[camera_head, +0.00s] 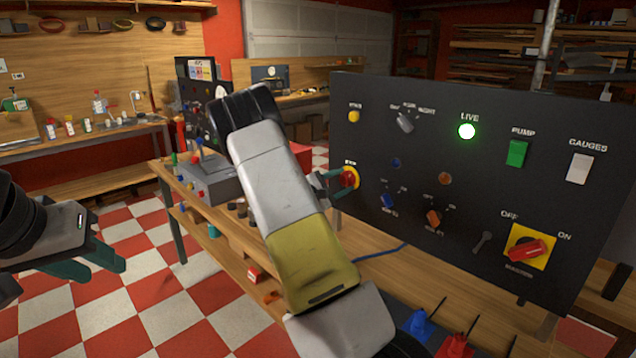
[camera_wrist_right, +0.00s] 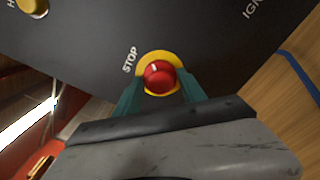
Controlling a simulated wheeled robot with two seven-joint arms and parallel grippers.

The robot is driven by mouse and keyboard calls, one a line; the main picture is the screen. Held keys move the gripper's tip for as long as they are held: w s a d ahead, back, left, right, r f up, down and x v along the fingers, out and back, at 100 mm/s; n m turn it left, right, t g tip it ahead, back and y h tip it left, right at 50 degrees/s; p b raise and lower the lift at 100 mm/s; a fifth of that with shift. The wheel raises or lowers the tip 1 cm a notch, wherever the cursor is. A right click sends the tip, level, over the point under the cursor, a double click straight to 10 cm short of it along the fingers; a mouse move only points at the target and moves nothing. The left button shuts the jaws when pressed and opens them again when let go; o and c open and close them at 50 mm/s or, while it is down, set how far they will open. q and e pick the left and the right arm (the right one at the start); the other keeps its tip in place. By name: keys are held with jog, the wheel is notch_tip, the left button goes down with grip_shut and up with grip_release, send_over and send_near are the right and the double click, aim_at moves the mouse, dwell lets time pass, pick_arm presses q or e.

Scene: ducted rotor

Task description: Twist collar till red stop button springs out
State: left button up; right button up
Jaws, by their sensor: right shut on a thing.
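The red stop button (camera_head: 349,178) sits in a yellow collar on the left side of the black panel (camera_head: 470,255), under a small label. In the right wrist view the red button (camera_wrist_right: 159,77) is in the middle, with the yellow collar (camera_wrist_right: 152,58) around it and the word STOP beside it. My right gripper (camera_wrist_right: 160,88) is shut on the stop button, with one teal finger on each side. In the head view my right gripper (camera_head: 335,186) reaches the button from the left. My left gripper (camera_head: 104,262) is apart from the panel at far left, its finger gap unclear.
The panel also bears a lit green LIVE lamp (camera_head: 467,131), a green pump switch (camera_head: 517,153), a white gauges switch (camera_head: 579,168) and a red rotary switch (camera_head: 527,250) on yellow. Blue and red items stand at the bottom. A grey box (camera_head: 213,183) stands on the bench behind my right arm.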

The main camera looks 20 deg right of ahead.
jog(key=o, duration=1.4)
jog(key=shift+c, duration=0.2)
jog(key=v, duration=0.7)
jog(key=shift+s+a, duration=0.15)
jog(key=shift+a, duration=0.2)
